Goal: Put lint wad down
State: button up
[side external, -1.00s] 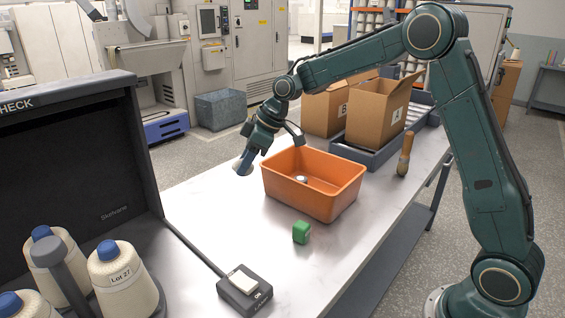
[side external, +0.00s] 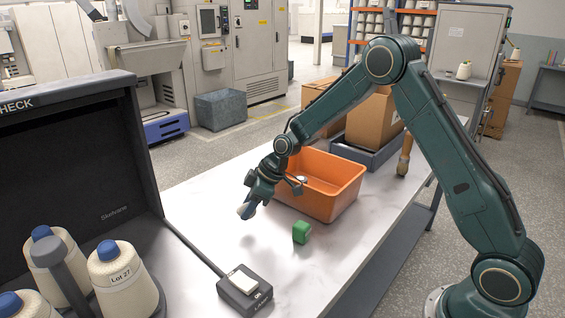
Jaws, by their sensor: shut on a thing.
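My gripper (side external: 250,204) is at the left front of the orange bin, pointing down over the white table (side external: 200,205). It is shut on a small pale wad (side external: 244,211), which I take to be the lint wad. The jaws hide part of the wad. A soft shadow lies on the table just below, and the wad appears a little above the surface. The orange bin (side external: 335,202) stands behind and to the right of my gripper, with a small pale item (side external: 302,179) inside it.
A green block (side external: 301,232) lies in front of the bin. A switch box (side external: 245,290) sits at the front edge. Thread cones (side external: 124,280) stand at left by a dark check booth (side external: 70,165). Cardboard boxes (side external: 373,125) and a wooden-handled brush (side external: 404,155) are at the back right.

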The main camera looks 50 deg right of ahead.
aim_at(251, 227)
jog(key=shift+f, duration=0.15)
jog(key=shift+f, duration=2)
jog(key=shift+f, duration=0.1)
jog(key=o, duration=0.9)
jog(key=shift+v, duration=6.15)
